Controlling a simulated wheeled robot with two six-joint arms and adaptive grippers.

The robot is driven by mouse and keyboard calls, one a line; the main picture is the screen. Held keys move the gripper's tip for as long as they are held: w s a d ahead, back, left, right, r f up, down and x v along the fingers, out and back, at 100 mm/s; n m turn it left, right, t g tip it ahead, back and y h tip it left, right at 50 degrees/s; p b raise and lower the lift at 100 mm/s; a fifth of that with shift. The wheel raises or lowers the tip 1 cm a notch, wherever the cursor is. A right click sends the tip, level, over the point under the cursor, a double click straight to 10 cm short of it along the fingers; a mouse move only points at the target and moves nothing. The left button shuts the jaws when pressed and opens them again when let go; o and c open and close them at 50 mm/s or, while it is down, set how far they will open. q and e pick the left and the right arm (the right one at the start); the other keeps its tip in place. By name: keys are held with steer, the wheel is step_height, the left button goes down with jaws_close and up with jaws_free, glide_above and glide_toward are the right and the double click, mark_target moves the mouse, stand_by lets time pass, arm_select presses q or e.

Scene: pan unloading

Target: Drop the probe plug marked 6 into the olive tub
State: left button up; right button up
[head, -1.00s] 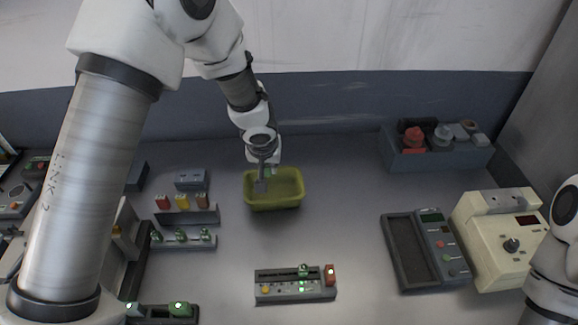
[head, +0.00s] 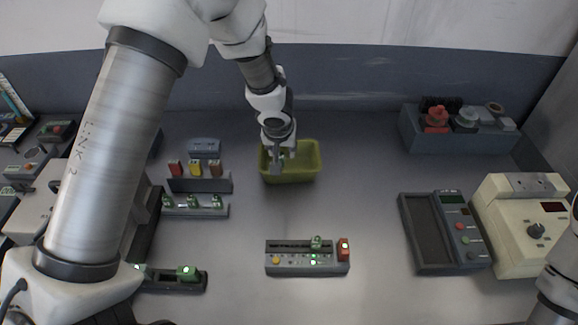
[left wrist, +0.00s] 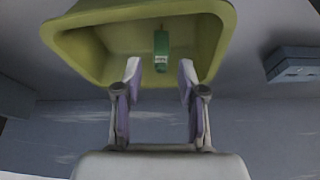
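The olive tub (head: 311,165) stands at the back middle of the bench in the head view. It also fills the top of the left wrist view (left wrist: 75,55). A green plug with a small white label (left wrist: 161,50) shows within the tub's opening, beyond my fingertips; its mark is too small to read. I cannot tell whether it touches the tub floor. My left gripper (head: 283,166) is over the tub. Its fingers are apart with nothing between them in the left wrist view (left wrist: 160,72). My right gripper is out of view.
Left of the tub are a rack with coloured plugs (head: 213,185) and a rack with green plugs (head: 204,211). A grey panel (head: 292,268) lies in front. Meters (head: 520,225) stand at right, a grey bin (head: 455,140) at back right. Bench between tub and panel is clear.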

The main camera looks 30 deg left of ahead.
arm_select(q)
steer(key=shift+w+f, duration=0.2)
steer(key=shift+w, duration=0.05)
steer(key=v, duration=1.2)
steer(key=shift+w, duration=0.15)
